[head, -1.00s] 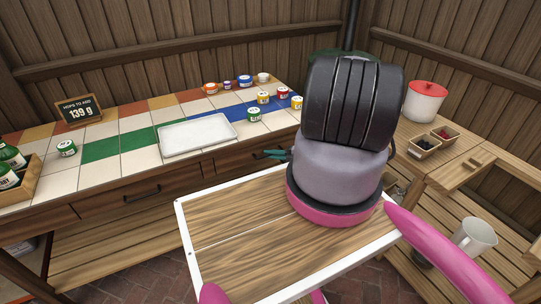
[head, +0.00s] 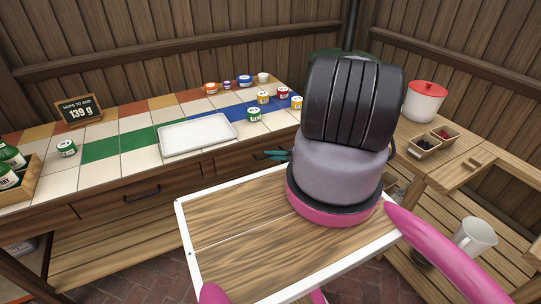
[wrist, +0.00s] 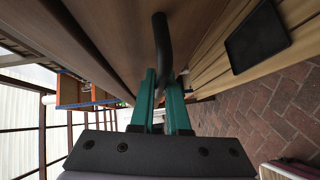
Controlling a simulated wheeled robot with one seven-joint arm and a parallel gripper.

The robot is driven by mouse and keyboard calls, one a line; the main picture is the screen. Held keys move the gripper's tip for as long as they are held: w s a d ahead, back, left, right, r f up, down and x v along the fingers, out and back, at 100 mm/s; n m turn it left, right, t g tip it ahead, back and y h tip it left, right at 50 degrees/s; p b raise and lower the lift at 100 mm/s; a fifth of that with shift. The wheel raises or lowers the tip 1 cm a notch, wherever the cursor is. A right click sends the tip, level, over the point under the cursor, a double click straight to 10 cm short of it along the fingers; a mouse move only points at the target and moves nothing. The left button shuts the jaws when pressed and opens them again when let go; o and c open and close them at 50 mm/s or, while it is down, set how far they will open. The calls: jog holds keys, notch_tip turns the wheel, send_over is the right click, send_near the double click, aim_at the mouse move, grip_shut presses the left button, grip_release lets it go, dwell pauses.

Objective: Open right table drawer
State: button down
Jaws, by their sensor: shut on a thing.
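The right table drawer (head: 213,166) is in the tiled table's front, below the white tray. Its front looks flush with the table in the head view, so it appears closed. My gripper (head: 275,155) is at the right part of this drawer front, with my arm hiding much around it. In the wrist view, my teal fingers (wrist: 163,100) are shut on the black bar handle (wrist: 162,42), whose curved end sticks out beyond them. The wooden drawer front (wrist: 110,30) lies right beside the fingers.
The left drawer's handle (head: 141,193) is farther left. The tiled table top holds a white tray (head: 197,134), several small jars (head: 254,115) and a sign (head: 79,111).

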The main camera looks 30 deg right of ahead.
jog(key=s+d, duration=0.1)
jog(key=s, duration=2.5)
jog(key=c, duration=0.9)
grip_release()
jog(key=v, duration=1)
jog(key=shift+s+d, duration=0.25)
jog(key=shift+s, duration=0.05)
jog(key=shift+r, duration=0.1)
